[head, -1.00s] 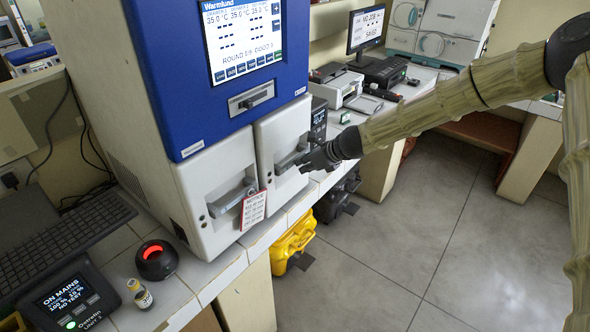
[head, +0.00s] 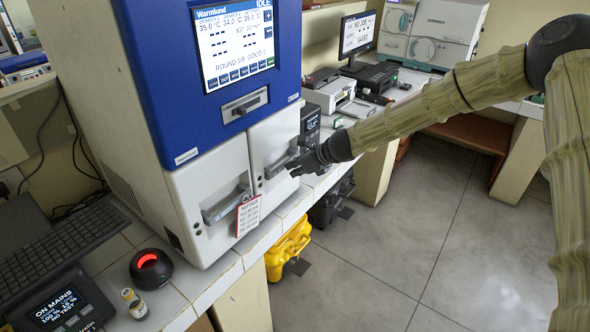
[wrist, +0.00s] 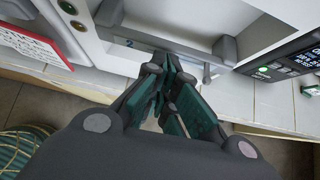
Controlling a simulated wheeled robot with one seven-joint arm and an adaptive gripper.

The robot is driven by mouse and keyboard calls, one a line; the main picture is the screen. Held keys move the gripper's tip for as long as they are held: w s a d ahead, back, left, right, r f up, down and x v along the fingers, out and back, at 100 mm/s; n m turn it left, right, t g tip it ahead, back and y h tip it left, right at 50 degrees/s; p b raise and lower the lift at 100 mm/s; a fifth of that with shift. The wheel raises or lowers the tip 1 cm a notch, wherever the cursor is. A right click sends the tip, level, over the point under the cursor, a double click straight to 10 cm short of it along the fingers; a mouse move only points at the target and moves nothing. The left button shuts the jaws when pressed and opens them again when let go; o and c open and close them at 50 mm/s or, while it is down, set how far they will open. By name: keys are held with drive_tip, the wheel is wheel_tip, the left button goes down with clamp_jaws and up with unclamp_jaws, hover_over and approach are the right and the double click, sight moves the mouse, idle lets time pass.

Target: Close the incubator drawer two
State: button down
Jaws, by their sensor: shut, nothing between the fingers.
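The incubator is a white and blue cabinet (head: 215,115) on a tiled bench, in the head view. Drawer two (head: 270,142) is its lower right white front; a "2" label shows on it in the wrist view. Its front looks flush or nearly flush with the cabinet; a small gap is hard to judge. Its grey handle (head: 280,167) also crosses the wrist view (wrist: 225,50). My gripper (head: 298,167) is shut and empty, its fingertips (wrist: 165,65) right at the handle and front. I cannot tell whether they touch.
The left drawer (head: 215,190) has a grey handle and a hanging red-edged notice (head: 248,215). A screen (head: 233,42) tops the cabinet front. A black round device (head: 152,265) and a small vial (head: 133,303) stand at front left. A yellow case (head: 288,248) is below. Floor at right is clear.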

drive_tip(key=shift+s+d+f+b+v, duration=0.65)
drive_tip(key=shift+f+b+v, duration=0.4)
drive_tip(key=shift+v, duration=5.25)
drive_tip(key=s+d+f+n+g+h+b, duration=0.15)
drive_tip(key=s+f+n, duration=0.25)
drive_tip(key=s+f, duration=0.5)
drive_tip(key=s+d+f+n+g+h, duration=0.1)
drive_tip(key=s+d+f+n+h, duration=0.15)
drive_tip(key=s+f, duration=0.65)
drive_tip(key=s+d+f+n+g+h, duration=0.2)
drive_tip(key=s+f+n, duration=0.25)
drive_tip(key=f, duration=0.85)
drive_tip(key=s+d+f+n, duration=0.1)
drive_tip(key=s+f+n, duration=0.3)
drive_tip(key=s, duration=0.5)
drive_tip(key=s+d+f+n+g+h+b, duration=0.1)
drive_tip(key=s+f+n, duration=0.3)
drive_tip(key=s, duration=0.5)
drive_tip(key=s+d+f+n+b, duration=0.1)
drive_tip(key=s+d+f+n, duration=0.2)
drive_tip(key=s+n, duration=0.3)
drive_tip(key=s, duration=0.3)
drive_tip(key=shift+s+f, duration=0.35)
drive_tip(key=shift+f, duration=0.05)
